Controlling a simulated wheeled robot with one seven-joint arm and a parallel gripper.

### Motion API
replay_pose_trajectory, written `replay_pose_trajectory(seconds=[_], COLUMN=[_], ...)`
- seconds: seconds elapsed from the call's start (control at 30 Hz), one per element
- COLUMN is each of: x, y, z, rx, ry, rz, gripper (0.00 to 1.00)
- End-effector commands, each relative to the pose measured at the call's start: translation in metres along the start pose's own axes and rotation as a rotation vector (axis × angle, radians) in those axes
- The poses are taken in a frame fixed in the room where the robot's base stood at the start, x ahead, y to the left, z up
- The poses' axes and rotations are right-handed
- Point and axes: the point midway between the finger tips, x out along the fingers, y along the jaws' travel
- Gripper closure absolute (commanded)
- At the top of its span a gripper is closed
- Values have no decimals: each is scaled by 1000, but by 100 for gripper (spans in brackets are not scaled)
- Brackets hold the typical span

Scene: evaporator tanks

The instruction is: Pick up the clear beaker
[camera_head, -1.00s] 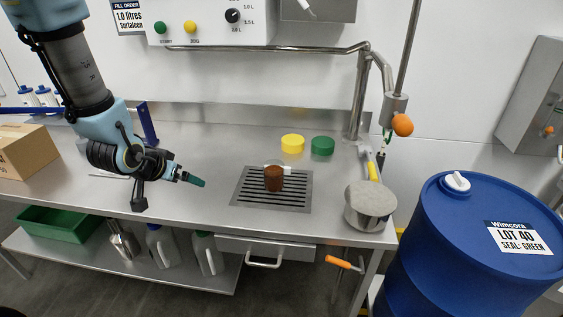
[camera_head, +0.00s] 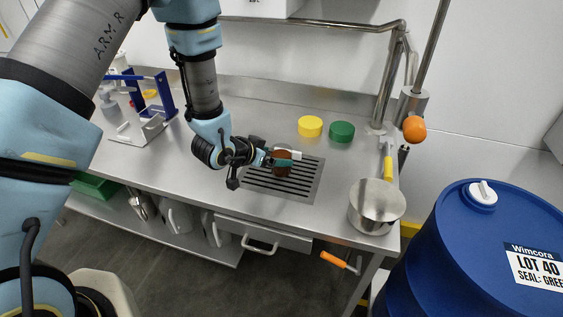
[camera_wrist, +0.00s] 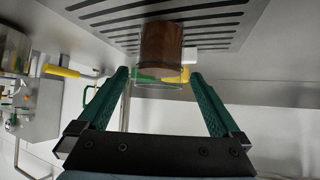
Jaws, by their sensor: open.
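The clear beaker (camera_head: 282,172), holding brown contents, stands upright on the slotted drain grate (camera_head: 308,190). My gripper (camera_head: 285,160) reaches it from the left with open green fingers, which partly hide the beaker in the head view. In the wrist view, which is upside down, the beaker (camera_wrist: 161,45) shows ahead between the open fingertips (camera_wrist: 159,76). Its clear rim lies at their level in the picture. Whether the fingers touch it I cannot tell. A small white piece (camera_head: 296,155) shows at its right side.
A metal pot (camera_head: 376,207) stands to the right, below a pipe with an orange knob (camera_head: 414,129). A blue rack (camera_head: 164,95) is at the left. A blue drum (camera_head: 490,250) stands right of the bench.

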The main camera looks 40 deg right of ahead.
Motion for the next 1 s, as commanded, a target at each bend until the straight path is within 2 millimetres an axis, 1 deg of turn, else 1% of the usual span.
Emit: replay_pose_trajectory(seconds=[0.3,0.4,0.67,0.77,1.0], x=[36,44,48,48,47], y=[1,1,1,1,1], z=[6,7,7,7,7], rx=[1,1,0,0,0], ry=[-1,-2,-1,-1,-1], rz=[0,0,-1,-1,-1], gripper=[0,0,0,9,36])
